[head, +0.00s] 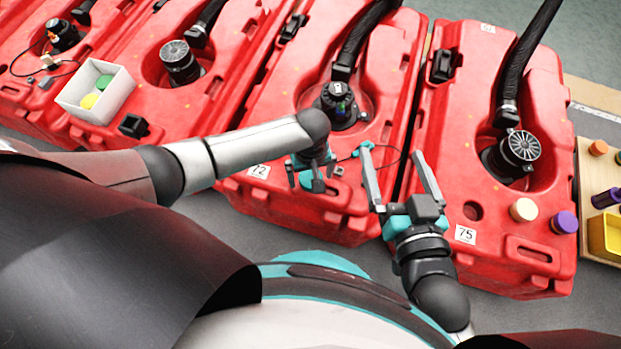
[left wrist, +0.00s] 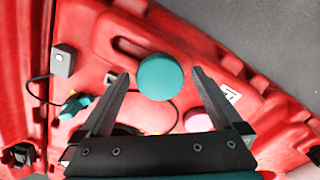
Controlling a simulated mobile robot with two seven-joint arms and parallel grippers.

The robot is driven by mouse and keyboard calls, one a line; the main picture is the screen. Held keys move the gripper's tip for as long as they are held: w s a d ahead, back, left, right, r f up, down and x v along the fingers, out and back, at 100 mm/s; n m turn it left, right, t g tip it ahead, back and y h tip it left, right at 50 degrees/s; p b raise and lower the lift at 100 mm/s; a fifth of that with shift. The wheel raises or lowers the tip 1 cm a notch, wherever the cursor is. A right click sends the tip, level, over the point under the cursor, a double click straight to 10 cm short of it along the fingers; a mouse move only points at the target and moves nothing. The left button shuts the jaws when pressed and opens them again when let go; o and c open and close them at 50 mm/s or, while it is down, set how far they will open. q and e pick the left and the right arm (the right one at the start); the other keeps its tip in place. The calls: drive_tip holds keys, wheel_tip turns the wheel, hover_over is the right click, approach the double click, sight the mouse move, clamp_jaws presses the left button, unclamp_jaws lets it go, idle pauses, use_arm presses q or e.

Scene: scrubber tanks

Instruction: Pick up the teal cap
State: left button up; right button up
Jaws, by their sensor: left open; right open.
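The teal cap (left wrist: 160,77) is a round disc on the red tank, seen in the left wrist view. My left gripper (head: 311,179) is open above tank 72 and points down at the cap. In the left wrist view the cap shows between the two fingertips, with a gap on each side. How far above it the fingertips are, I cannot tell. In the head view the gripper and wrist largely cover the cap. My right gripper (head: 392,152) is open and empty, over the gap between tanks 72 and 75.
Red tank 72 (head: 235,192) stands beside red tank 75 (head: 455,185), which bears a cream cap (head: 523,209) and a purple cap (head: 564,222). A white box (head: 117,97) holds green and yellow caps. A wooden tray (head: 590,175) lies at right. A pink round thing (left wrist: 197,121) shows near the left gripper.

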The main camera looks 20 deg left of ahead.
use_arm(q)
drive_tip(key=shift+f, duration=0.1)
drive_tip(key=c, duration=1.3)
drive_tip(key=shift+r, duration=0.25)
